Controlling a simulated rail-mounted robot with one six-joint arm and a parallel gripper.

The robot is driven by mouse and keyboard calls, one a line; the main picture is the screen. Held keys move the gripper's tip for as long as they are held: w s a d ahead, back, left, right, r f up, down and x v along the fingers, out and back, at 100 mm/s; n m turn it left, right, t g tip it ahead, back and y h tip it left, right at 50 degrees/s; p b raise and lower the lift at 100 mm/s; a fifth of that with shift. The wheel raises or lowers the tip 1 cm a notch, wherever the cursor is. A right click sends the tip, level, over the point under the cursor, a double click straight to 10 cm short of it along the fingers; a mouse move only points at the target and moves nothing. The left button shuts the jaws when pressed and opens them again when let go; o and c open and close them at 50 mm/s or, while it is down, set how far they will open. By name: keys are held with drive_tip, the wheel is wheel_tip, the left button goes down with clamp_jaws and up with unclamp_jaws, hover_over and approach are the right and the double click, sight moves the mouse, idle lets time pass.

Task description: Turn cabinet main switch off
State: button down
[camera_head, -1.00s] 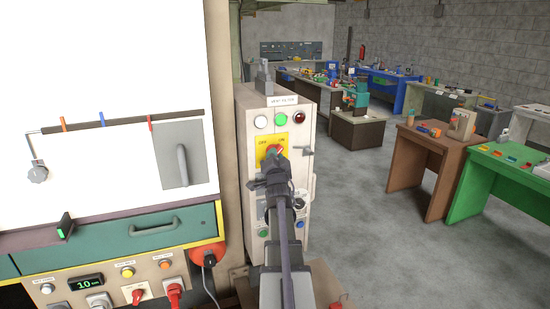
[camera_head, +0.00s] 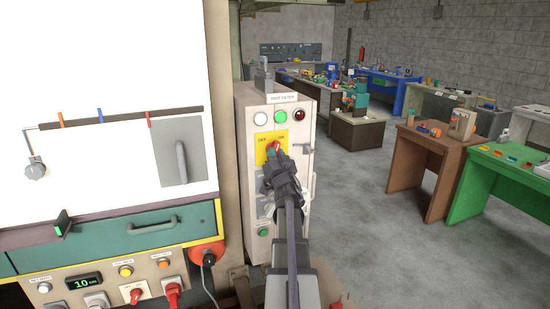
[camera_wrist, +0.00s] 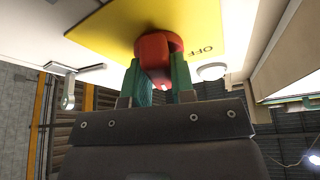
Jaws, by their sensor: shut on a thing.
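The cabinet (camera_head: 253,200) is a tall beige box in the middle of the head view. Its main switch is a red rotary knob (camera_head: 273,147) on a yellow plate (camera_head: 262,140) marked OFF on the left and ON on the right. My gripper (camera_head: 275,157) is at the knob, and its dark body hides part of the cabinet front below. In the wrist view, the teal fingers of my gripper (camera_wrist: 155,82) are shut on the red knob (camera_wrist: 154,48), one on each side. The OFF lettering shows right of the knob there. The knob's exact angle is unclear.
White, green and dark red lamps (camera_head: 280,116) sit above the switch. A cabinet door handle (camera_head: 302,148) projects on the right. A teal-fronted bench (camera_head: 110,235) with a control panel stands close on the left. Open floor (camera_head: 360,200) lies to the right, before several workbenches.

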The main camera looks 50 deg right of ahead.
drive_tip(key=n+t+y, duration=0.1)
drive_tip(key=n, duration=0.2)
drive_tip(key=n+t+y, duration=0.1)
drive_tip(key=n, duration=0.2)
drive_tip(key=n+t+y, duration=0.1)
drive_tip(key=n+y, duration=0.1)
drive_tip(key=n, duration=0.1)
drive_tip(key=shift+s+d+r+n, duration=0.1)
drive_tip(key=shift+d+n, duration=0.1)
drive_tip(key=shift+n, duration=0.1)
drive_tip(key=n+y, duration=0.1)
drive_tip(key=n, duration=0.2)
drive_tip(key=n+y+p, duration=0.1)
drive_tip(key=n, duration=0.1)
drive_tip(key=shift+d+r+n+y, duration=0.1)
drive_tip(key=shift+n+y, duration=0.3)
drive_tip(key=shift+s+n+y+p, duration=0.1)
drive_tip(key=shift+n+y+p, duration=0.45)
drive_tip(key=shift+n, duration=0.75)
drive_tip(key=c, duration=1)
unclamp_jaws()
drive_tip(key=shift+o, duration=0.2)
drive_tip(key=b+v, duration=0.3)
drive_tip(key=v, duration=0.8)
